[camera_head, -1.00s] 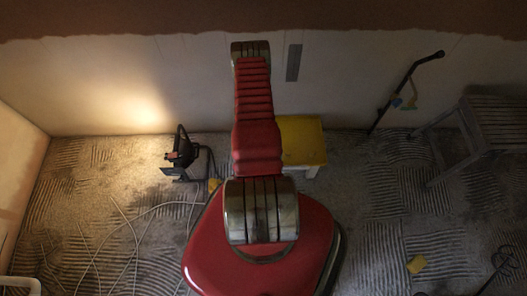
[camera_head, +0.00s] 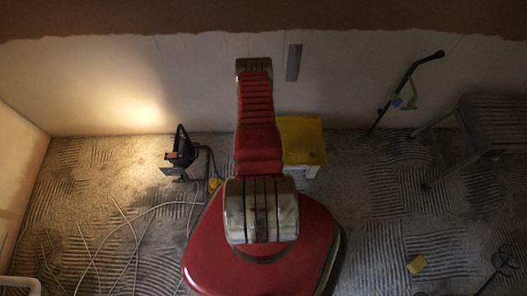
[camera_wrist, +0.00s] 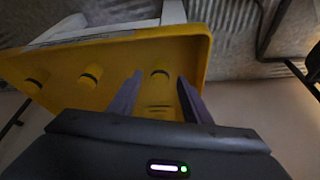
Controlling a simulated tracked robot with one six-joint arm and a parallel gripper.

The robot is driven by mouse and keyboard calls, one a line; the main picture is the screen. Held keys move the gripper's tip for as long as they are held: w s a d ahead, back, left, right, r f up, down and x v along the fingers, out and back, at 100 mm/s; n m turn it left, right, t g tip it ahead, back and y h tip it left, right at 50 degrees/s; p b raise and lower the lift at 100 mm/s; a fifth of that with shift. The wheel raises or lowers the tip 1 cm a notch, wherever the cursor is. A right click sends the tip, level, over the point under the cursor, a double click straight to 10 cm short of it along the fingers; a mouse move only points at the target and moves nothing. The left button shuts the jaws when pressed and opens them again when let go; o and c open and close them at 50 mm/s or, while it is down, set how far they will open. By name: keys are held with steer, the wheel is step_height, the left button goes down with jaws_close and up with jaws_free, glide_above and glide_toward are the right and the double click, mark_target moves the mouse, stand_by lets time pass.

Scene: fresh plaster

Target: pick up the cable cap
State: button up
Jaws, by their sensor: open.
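In the wrist view, several small yellow pieces with dark bands lie on a yellow surface; they look like cable caps, and I cannot tell which is the one named. One yellow piece (camera_wrist: 160,74) is just beyond and between my fingertips. Another yellow piece (camera_wrist: 91,75) is left of my fingers, and a third yellow piece (camera_wrist: 37,78) is farther left. My gripper (camera_wrist: 160,80) is open, with a dark finger on each side and nothing held. I cannot tell whether it touches the surface. In the head view my arm hides the gripper.
The yellow-topped stand (camera_head: 303,132) is against the back wall, partly behind my arm. A dark work lamp (camera_head: 181,152) stands left of it. Cables (camera_head: 125,235) lie on the ridged floor at left. A grey slatted stool (camera_head: 498,120) is at right.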

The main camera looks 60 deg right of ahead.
steer(key=shift+x, duration=0.9)
steer(key=shift+c, duration=0.5)
jaws_close()
steer(key=shift+r, duration=0.1)
step_height(320, 180, up, 28)
stand_by(0.8)
stand_by(0.5)
